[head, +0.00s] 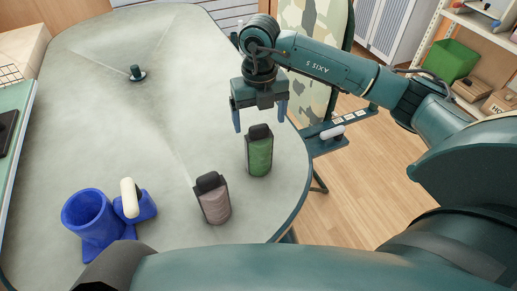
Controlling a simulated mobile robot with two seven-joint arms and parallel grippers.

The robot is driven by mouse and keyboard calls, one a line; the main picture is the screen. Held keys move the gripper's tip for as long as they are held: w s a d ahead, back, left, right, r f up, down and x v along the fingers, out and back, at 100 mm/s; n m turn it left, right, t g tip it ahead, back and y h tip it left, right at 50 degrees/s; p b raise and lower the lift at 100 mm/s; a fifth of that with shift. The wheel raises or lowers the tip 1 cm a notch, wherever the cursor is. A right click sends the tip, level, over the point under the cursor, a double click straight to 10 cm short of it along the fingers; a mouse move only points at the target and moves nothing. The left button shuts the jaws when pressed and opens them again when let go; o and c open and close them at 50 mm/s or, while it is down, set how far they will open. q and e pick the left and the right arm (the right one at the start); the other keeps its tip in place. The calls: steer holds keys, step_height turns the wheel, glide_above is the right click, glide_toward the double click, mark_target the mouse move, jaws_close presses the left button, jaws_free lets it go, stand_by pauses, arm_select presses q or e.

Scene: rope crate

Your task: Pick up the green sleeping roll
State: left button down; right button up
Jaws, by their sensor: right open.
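The green sleeping roll (260,157) stands upright on the grey-green table (130,140), near its right edge. It has a dark top. My right gripper (260,124) is open and points down at the roll. Its two blue fingers appear on either side of the roll's dark top, and nothing is held between them. I cannot tell the exact height of the fingertips over the roll. My left gripper does not show.
A pinkish-brown roll (213,204) with a dark top stands left of and nearer than the green one. A blue cup-like holder (88,214) with a white piece (130,197) is at the near left. A small dark-green object (137,73) stands far back. The table's middle is clear.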

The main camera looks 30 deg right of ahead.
mark_target(259, 136)
steer(key=shift+s+a+f+p, duration=0.1)
steer(key=shift+f+p, duration=0.1)
steer(key=shift+f, duration=1.4)
steer(key=shift+a+f+p, duration=0.1)
steer(key=shift+f+p, duration=0.05)
steer(key=shift+f, duration=1.4)
steer(key=shift+c, duration=0.3)
steer(key=c, duration=1.2)
